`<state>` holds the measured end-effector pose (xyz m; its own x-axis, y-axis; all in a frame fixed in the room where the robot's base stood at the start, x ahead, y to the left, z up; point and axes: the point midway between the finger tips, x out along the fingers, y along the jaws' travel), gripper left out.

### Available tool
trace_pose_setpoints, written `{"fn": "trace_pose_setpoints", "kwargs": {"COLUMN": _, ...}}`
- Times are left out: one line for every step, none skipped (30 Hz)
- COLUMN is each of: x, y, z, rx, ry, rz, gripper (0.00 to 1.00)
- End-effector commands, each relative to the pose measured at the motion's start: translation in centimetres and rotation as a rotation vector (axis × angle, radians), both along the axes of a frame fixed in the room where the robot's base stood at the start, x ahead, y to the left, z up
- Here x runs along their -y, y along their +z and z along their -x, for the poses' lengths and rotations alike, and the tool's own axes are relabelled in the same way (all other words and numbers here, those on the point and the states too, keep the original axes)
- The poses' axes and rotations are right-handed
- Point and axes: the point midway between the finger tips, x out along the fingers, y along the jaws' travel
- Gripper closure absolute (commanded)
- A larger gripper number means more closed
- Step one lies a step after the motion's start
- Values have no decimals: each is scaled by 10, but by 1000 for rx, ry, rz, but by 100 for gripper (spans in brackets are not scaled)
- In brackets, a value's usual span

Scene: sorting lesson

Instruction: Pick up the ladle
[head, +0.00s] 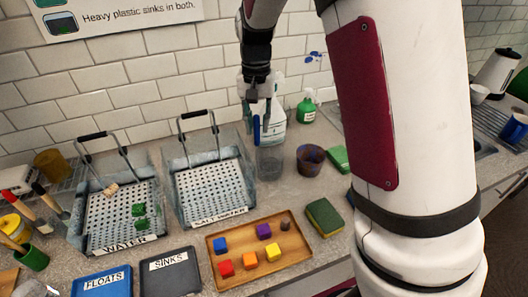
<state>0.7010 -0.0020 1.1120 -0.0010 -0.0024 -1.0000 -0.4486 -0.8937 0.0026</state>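My gripper (257,122) points down in front of the tiled back wall, above the counter behind the sorting trays. Its dark fingers are small in the head view. A narrow upright blue piece (256,131) shows at the fingertips; I cannot tell whether it is a ladle handle or whether the fingers grip it. A clear container (269,162) stands just below on the counter. No ladle can be made out for certain.
Two perforated water baskets (122,215) (210,190) stand left of the gripper. A wooden tray (290,265) of coloured cubes lies in front. My arm covers the right.

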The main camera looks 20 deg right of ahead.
Motion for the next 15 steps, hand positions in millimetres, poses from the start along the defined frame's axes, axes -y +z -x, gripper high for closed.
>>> {"fn": "trace_pose_setpoints", "kwargs": {"x": -1, "y": -7, "z": 3, "rx": -4, "ry": 1, "rz": 1, "gripper": 76}}
{"fn": "trace_pose_setpoints", "kwargs": {"x": -2, "y": -12, "z": 4, "rx": -6, "ry": 1, "rz": 1, "gripper": 76}}
{"fn": "trace_pose_setpoints", "kwargs": {"x": -3, "y": -18, "z": 5, "rx": -5, "ry": 0, "rz": 1, "gripper": 76}}
{"fn": "trace_pose_setpoints", "kwargs": {"x": -3, "y": -22, "z": 5, "rx": -6, "ry": -1, "rz": 0, "gripper": 76}}
{"fn": "trace_pose_setpoints", "kwargs": {"x": -3, "y": -26, "z": 4, "rx": -5, "ry": -1, "rz": 1, "gripper": 76}}
{"fn": "trace_pose_setpoints", "kwargs": {"x": -3, "y": -31, "z": 4, "rx": -4, "ry": 0, "rz": 0, "gripper": 76}}
{"fn": "trace_pose_setpoints", "kwargs": {"x": -3, "y": -34, "z": 4, "rx": -4, "ry": 0, "rz": 0, "gripper": 76}}
{"fn": "trace_pose_setpoints", "kwargs": {"x": -3, "y": -36, "z": 3, "rx": -4, "ry": 1, "rz": 0, "gripper": 76}}
{"fn": "trace_pose_setpoints", "kwargs": {"x": -3, "y": -39, "z": 3, "rx": -2, "ry": 1, "rz": 1, "gripper": 76}}
{"fn": "trace_pose_setpoints", "kwargs": {"x": -3, "y": -40, "z": 3, "rx": -1, "ry": 1, "rz": 0, "gripper": 76}}
{"fn": "trace_pose_setpoints", "kwargs": {"x": -3, "y": -41, "z": 3, "rx": 0, "ry": 1, "rz": 1, "gripper": 76}}
{"fn": "trace_pose_setpoints", "kwargs": {"x": -3, "y": -41, "z": 2, "rx": 0, "ry": 1, "rz": 1, "gripper": 76}}
{"fn": "trace_pose_setpoints", "kwargs": {"x": -3, "y": -41, "z": 2, "rx": 0, "ry": 1, "rz": 1, "gripper": 76}}
{"fn": "trace_pose_setpoints", "kwargs": {"x": -3, "y": -41, "z": 2, "rx": 0, "ry": 1, "rz": 0, "gripper": 76}}
{"fn": "trace_pose_setpoints", "kwargs": {"x": -3, "y": -41, "z": 2, "rx": 0, "ry": 1, "rz": 0, "gripper": 76}}
